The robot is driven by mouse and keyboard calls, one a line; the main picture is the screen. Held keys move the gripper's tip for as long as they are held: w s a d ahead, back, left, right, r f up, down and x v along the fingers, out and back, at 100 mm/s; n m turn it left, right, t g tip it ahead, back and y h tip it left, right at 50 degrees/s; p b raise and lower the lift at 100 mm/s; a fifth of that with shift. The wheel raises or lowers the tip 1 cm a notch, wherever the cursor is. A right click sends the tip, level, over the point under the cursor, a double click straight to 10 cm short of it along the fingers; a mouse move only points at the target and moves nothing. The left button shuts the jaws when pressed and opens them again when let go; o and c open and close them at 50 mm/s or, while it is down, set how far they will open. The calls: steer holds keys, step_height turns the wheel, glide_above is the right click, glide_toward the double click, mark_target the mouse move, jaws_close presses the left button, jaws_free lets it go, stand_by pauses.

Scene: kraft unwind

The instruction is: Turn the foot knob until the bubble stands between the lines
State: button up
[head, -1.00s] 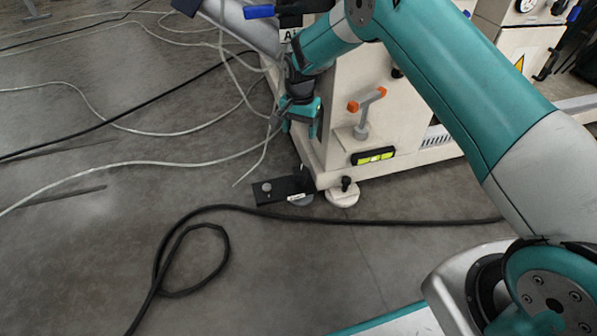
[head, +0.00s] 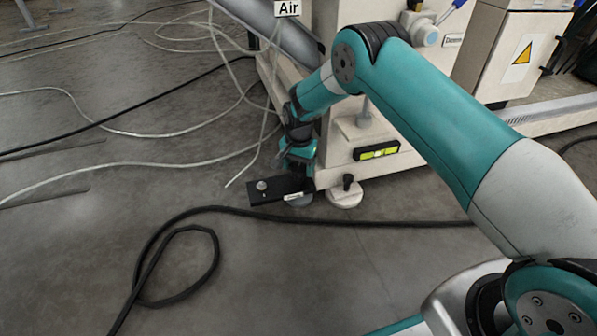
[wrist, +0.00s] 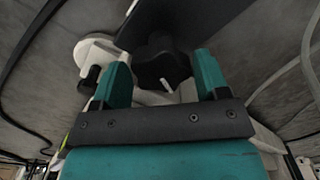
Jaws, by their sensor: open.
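My gripper (head: 299,158) points down at the machine's lower front corner. In the wrist view its two teal fingers (wrist: 161,76) are apart with nothing gripped. The dark lobed foot knob (wrist: 152,62), with a white mark, shows between and just beyond the fingertips. I cannot tell whether they touch it. In the head view the gripper mostly hides this knob, above a round grey foot by the black floor plate (head: 272,189). The level (head: 376,151), a black bar with a yellow-green vial, is on the machine's front; the bubble's place between its lines is too small to tell.
A second foot (head: 344,197), pale and round with a black knob, stands just right; it also shows in the wrist view (wrist: 92,50). A black hose (head: 237,210) loops over the floor in front. Pale cables lie left. Open floor is in the foreground.

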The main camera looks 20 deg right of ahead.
mark_target(298, 167)
steer(key=c, duration=0.6)
steer(key=p, duration=0.1)
steer(key=m+p, duration=0.1)
steer(key=p, duration=0.1)
steer(key=shift+r, duration=0.25)
steer(key=shift+c, duration=0.2)
steer(key=shift+m+p, duration=0.55)
steer(key=shift+m, duration=0.25)
steer(key=shift+f+m+p, duration=0.3)
steer(key=shift+m+p, duration=0.2)
steer(key=shift+m, duration=0.7)
steer(key=o, duration=0.6)
steer(key=shift+o, duration=0.2)
step_height(298, 167, up, 17)
steer(key=p, duration=0.9)
steer(key=shift+r, duration=0.2)
